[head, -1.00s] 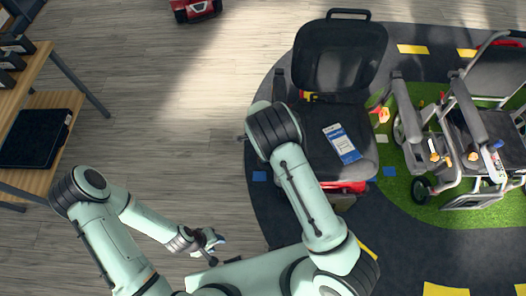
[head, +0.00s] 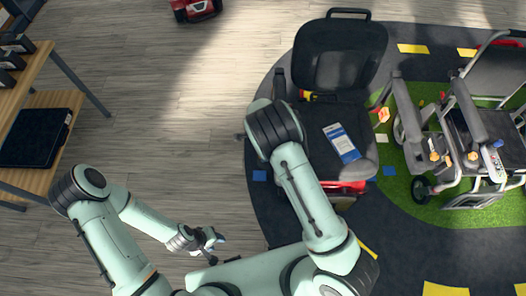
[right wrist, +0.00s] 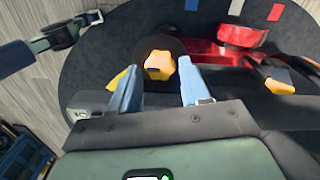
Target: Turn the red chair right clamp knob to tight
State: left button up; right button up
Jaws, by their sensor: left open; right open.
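The red chair has a black seat and backrest (head: 341,55), with red body (head: 345,187) showing at the seat's front edge, in the head view. In the right wrist view one orange star-shaped knob (right wrist: 159,65) shows between the fingers of my right gripper (right wrist: 157,82), which is open. Whether the fingers flank the knob or stop short of it, I cannot tell. A second orange knob (right wrist: 278,79) lies to the right there, by the red body. In the head view my right arm hides its gripper and part of the chair. My left gripper (head: 212,246) is open and empty, low over the floor, left of the chair.
A blue and white card (head: 342,143) lies on the seat. A grey wheeled chair (head: 485,125) stands close on the right on a green mat (head: 448,210). A wooden shelf (head: 62,98) stands at the left. The floor between shelf and chair is clear.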

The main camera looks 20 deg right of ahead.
pick_arm(q)
jog(key=shift+w+r+p, duration=0.5)
jog(key=shift+w+r, duration=0.2)
pick_arm(e)
notch_tip(320, 180, up, 12)
jog(key=shift+r, duration=0.15)
